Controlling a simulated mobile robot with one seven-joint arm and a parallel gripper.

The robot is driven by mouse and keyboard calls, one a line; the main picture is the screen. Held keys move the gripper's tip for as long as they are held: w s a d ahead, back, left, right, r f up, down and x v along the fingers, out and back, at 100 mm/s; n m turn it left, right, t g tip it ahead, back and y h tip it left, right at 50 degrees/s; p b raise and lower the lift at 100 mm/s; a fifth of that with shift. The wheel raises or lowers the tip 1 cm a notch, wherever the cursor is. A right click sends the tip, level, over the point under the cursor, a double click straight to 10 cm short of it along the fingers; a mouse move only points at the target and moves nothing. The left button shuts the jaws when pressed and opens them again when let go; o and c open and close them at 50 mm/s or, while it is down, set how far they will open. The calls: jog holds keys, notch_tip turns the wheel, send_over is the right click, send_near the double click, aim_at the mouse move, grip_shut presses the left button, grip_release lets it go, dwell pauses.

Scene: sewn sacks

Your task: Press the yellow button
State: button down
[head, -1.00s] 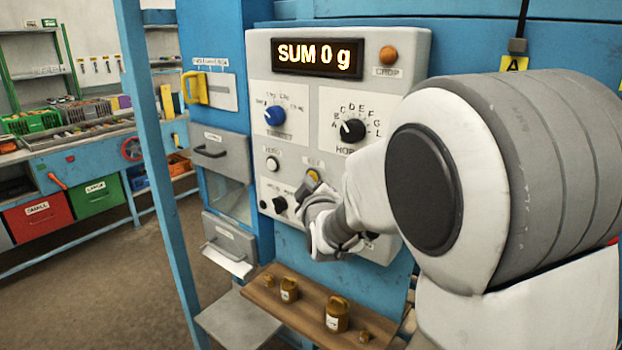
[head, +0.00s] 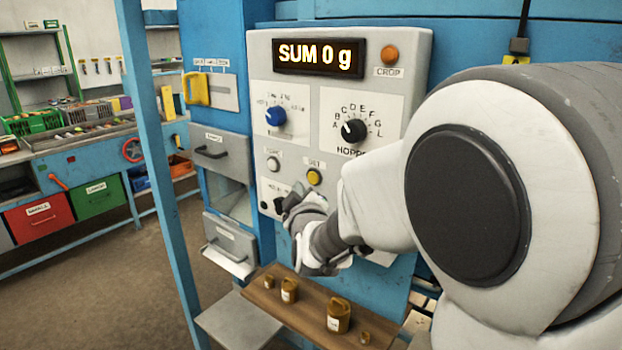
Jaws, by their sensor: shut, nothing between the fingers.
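The yellow button (head: 314,177) is a small round button in a dark ring, low on the pale control panel (head: 258,110), under a small label. It shows fully. My gripper (head: 288,200) is shut and empty. It is in front of the panel, just below and to the left of the yellow button in the picture. It appears apart from the button. The gripper covers part of the lower panel, including part of a label and a dark knob there.
A white button (head: 273,163) sits left of the yellow one. A blue knob (head: 276,116), a black knob (head: 353,130) and an orange lamp (head: 390,54) are above. A wooden shelf (head: 310,322) with small brown weights is below. A blue post (head: 160,170) stands left.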

jog(key=shift+s+a, duration=0.85)
jog(key=shift+s, duration=0.25)
